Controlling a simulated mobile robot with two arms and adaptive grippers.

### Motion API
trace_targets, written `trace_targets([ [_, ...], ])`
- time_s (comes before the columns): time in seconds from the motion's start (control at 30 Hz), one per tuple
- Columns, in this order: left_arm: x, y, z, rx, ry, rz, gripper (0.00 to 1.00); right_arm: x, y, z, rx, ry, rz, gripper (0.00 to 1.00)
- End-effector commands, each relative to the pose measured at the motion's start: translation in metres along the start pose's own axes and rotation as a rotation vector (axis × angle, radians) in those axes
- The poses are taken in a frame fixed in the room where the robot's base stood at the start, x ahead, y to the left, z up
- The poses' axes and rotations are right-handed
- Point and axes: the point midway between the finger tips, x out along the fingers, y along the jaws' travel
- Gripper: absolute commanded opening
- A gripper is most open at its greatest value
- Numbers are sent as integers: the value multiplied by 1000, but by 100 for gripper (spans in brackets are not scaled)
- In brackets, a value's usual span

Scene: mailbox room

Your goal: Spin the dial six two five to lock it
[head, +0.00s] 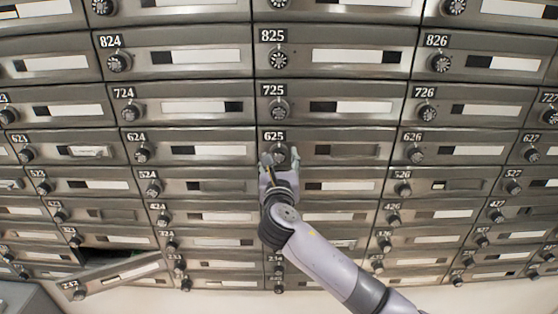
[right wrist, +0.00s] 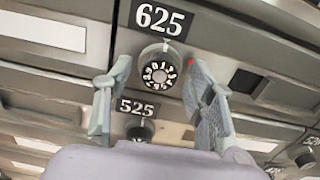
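The 625 dial (head: 281,154) is a round dark knob with a white-marked face, below the 625 label (head: 274,136) on its mailbox door. In the right wrist view the dial (right wrist: 159,74) shows clearly under its label (right wrist: 160,20). My right gripper (head: 280,160) is at the dial, with its fingers apart on either side of it. In the right wrist view the right gripper (right wrist: 158,85) is open, and a gap shows between each finger and the dial. My left gripper is not in view.
The 725 dial (head: 279,109) is just above and the 525 dial (right wrist: 140,130) just below. Dials 624 (head: 142,153) and 626 (head: 416,155) are to the sides. One mailbox door (head: 115,277) hangs open at the lower left.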

Motion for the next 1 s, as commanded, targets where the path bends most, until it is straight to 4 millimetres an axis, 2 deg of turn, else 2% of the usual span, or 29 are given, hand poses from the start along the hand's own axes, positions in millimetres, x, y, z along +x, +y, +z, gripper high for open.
trace_targets([
  [0.07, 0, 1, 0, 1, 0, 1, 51, 0, 0, 0, 0, 0, 0, 44],
  [0.67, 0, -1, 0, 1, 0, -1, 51, 0, 0, 0, -1, 1, 0, 4],
  [1.0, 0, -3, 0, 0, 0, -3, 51, 0, 0, -1, 43, 2, 0, 3],
])
